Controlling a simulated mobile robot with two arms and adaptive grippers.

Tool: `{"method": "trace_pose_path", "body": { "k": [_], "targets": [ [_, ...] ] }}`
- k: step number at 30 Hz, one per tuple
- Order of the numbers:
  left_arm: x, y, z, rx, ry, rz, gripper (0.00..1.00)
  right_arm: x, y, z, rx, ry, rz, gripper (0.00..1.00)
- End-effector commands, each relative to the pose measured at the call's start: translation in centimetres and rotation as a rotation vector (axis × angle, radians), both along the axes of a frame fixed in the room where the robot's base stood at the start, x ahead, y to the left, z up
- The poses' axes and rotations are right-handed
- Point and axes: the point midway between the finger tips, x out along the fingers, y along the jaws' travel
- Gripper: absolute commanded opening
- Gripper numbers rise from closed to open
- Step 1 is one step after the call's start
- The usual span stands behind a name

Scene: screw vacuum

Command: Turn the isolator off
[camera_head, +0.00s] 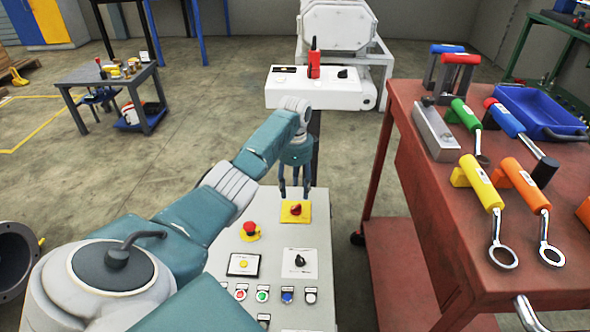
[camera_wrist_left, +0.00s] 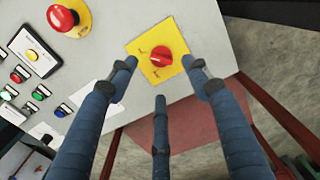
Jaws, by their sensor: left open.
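The isolator is a red rotary knob (camera_head: 295,209) on a square yellow plate (camera_head: 304,219), at the far end of a grey control panel (camera_head: 221,274). In the left wrist view the red knob (camera_wrist_left: 161,60) lies just beyond and between the fingertips. My left gripper (camera_head: 295,194) points down right above the knob, its fingers spread and empty. In the left wrist view its three blue fingers (camera_wrist_left: 160,75) reach toward the plate; I cannot tell whether any touches it. My right gripper is not in view.
A red emergency button (camera_head: 250,229) on a yellow ring sits close to the isolator. A black selector (camera_head: 299,260) and several small coloured buttons are nearer. A red tool cart (camera_head: 412,205) with coloured-handled tools stands to the right. A white machine (camera_head: 318,92) stands behind.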

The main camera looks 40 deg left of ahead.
Motion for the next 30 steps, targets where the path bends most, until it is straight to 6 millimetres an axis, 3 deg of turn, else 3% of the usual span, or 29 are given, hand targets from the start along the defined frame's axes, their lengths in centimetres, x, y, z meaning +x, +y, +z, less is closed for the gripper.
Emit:
{"method": "trace_pose_path", "body": {
  "k": [3, 10, 16, 27, 30],
  "targets": [
    [-0.1, 0.0, -2.6, 0.0, 0.004, 0.001, 0.49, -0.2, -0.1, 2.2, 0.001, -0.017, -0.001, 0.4],
    [-0.1, 0.0, -5.7, 0.001, 0.002, 0.001, 0.49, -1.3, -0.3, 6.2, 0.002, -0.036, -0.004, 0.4],
    [0.0, 0.0, -7.8, 0.001, 0.0, 0.001, 0.49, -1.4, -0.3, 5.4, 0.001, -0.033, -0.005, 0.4],
    [0.0, 0.0, -8.1, 0.001, 0.0, 0.001, 0.49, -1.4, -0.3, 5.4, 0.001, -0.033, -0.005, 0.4],
    [0.0, 0.0, -8.1, 0.001, 0.0, 0.001, 0.29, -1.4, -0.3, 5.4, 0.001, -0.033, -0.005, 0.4]
  ]
}}
